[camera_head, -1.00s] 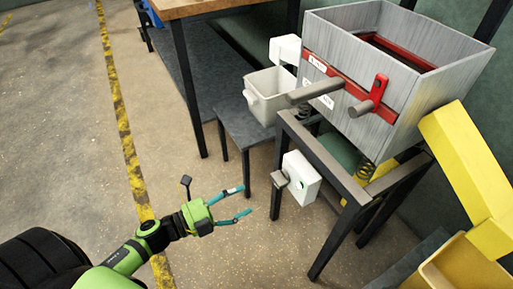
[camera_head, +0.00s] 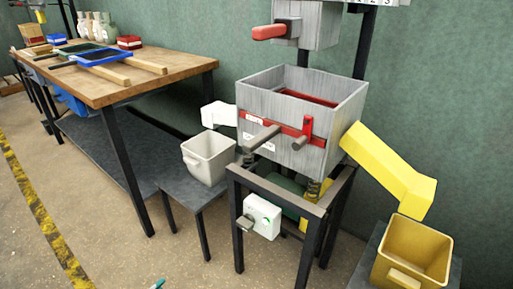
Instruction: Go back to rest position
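Only a small teal fingertip (camera_head: 158,284) of my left gripper shows at the bottom edge of the head view, over the floor. The rest of that gripper is out of frame, so its opening cannot be judged. My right gripper is not in view. No object shows at the visible fingertip.
A grey machine box (camera_head: 300,110) stands on a dark metal frame, with a white bin (camera_head: 208,158) at its left and a yellow bin (camera_head: 412,252) at its right. A wooden table (camera_head: 150,80) with trays stands at the left. The floor (camera_head: 125,255) in front is clear.

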